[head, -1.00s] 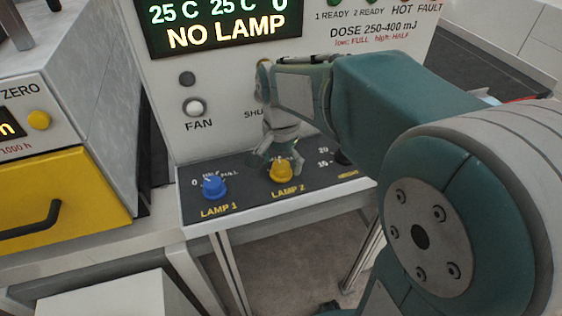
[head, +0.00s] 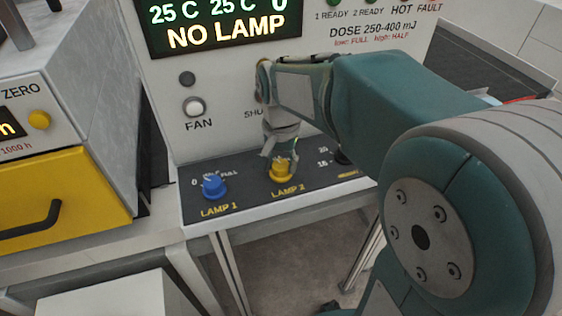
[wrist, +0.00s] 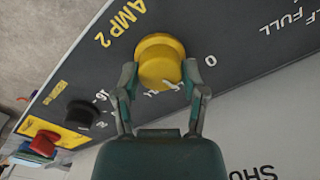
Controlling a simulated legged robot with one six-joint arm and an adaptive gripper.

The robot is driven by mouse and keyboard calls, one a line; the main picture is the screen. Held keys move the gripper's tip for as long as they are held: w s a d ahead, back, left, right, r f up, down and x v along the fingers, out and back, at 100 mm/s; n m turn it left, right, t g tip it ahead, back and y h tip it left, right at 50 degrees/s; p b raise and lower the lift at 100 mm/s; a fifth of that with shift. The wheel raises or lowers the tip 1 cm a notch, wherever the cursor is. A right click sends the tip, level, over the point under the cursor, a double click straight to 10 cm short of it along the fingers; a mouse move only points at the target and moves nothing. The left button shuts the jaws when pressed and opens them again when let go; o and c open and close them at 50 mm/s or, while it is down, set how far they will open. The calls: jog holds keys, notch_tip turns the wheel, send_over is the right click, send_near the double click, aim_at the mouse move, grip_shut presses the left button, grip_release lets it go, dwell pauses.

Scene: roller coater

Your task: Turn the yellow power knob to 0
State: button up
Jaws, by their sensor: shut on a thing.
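The yellow power knob (head: 281,172) sits on the dark sloped panel (head: 236,196), above the label LAMP 2. In the wrist view the yellow knob (wrist: 160,64) stands between my two fingers, with a printed 0 at its right. My gripper (head: 280,155) points down at the knob from above and is shut on it; in the wrist view my gripper (wrist: 160,85) has a finger on each side of the knob. The knob's pointer and much of its scale are hidden or too small to read.
A blue LAMP 1 knob (head: 214,187) stands to the left. A black knob (head: 342,157) is to the right, partly behind my arm. A red knob (wrist: 45,142) on a yellow base lies farther along the panel. The white FAN button (head: 194,106) is above.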

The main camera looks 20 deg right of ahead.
aim_at(280, 164)
jog(key=n, duration=0.7)
jog(key=shift+s+f, duration=0.1)
jog(key=shift+f, duration=0.05)
dwell(0.4)
jog(key=o, duration=1.2)
jog(key=shift+c, duration=0.2)
jog(key=shift+a, duration=0.1)
notch_tip(280, 164, up, 12)
